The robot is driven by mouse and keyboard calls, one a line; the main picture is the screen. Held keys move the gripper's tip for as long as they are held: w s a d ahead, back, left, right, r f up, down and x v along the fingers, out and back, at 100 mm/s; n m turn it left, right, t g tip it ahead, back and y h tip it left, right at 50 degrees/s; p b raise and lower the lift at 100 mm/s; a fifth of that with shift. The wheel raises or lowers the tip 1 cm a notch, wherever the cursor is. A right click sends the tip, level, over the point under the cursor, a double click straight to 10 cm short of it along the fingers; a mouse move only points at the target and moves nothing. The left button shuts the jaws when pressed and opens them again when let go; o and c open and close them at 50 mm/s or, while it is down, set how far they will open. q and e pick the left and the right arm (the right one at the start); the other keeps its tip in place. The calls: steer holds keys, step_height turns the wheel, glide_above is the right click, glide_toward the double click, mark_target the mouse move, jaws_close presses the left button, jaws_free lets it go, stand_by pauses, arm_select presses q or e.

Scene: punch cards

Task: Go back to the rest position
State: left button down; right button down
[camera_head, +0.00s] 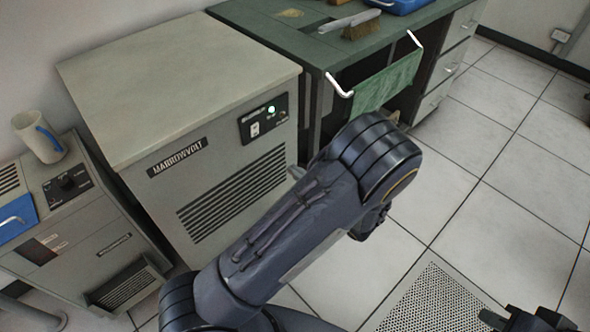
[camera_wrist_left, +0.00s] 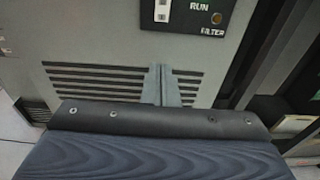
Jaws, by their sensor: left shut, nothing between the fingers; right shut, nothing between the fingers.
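My left arm reaches up from the bottom of the head view and bends in front of the grey MARROWVOLT cabinet (camera_head: 190,90). My left gripper (camera_head: 296,172) is mostly hidden behind that arm; only a small grey tip shows beside the cabinet front. In the left wrist view the two grey fingers (camera_wrist_left: 166,86) lie together, shut and empty, in front of the cabinet's vent slots (camera_wrist_left: 100,82). Whether they touch the cabinet I cannot tell. My right gripper (camera_head: 525,319) is a dark shape at the bottom right edge, shut, partly cut off, over the floor.
A green-topped bench (camera_head: 300,38) with a brush (camera_head: 361,24) and a hanging green cloth (camera_head: 388,82) stands behind. A white mug (camera_head: 38,138) sits on a lower unit at the left. A perforated floor panel (camera_head: 430,302) lies below. The tiled floor (camera_head: 500,170) at the right is clear.

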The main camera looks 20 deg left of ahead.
arm_select(q)
steer(key=s+a+r+n+g+h, duration=0.1)
steer(key=s+r+n+g+h, duration=0.25)
steer(key=s+n+h, duration=0.45)
steer(key=s+a+r+n+g+h, duration=0.2)
steer(key=s+r+n+g+h, duration=0.15)
steer(key=s+n+h, duration=0.5)
steer(key=s+d+r+n+t+h+p, duration=0.1)
steer(key=s+r+n+t+p, duration=0.1)
steer(key=r+p, duration=0.2)
steer(key=s+d+r+n+t+h+p, duration=0.1)
steer(key=s+d+r+n+t+p, duration=0.1)
steer(key=r+p, duration=0.3)
steer(key=s+d+r+n+t+h+p, duration=0.1)
steer(key=s+d+r+n+t+p, duration=0.1)
steer(key=r, duration=0.8)
steer(key=shift+r+n+p, duration=0.3)
steer(key=shift+n+p, duration=0.45)
steer(key=shift+p, duration=0.45)
steer(key=shift+s, duration=0.1)
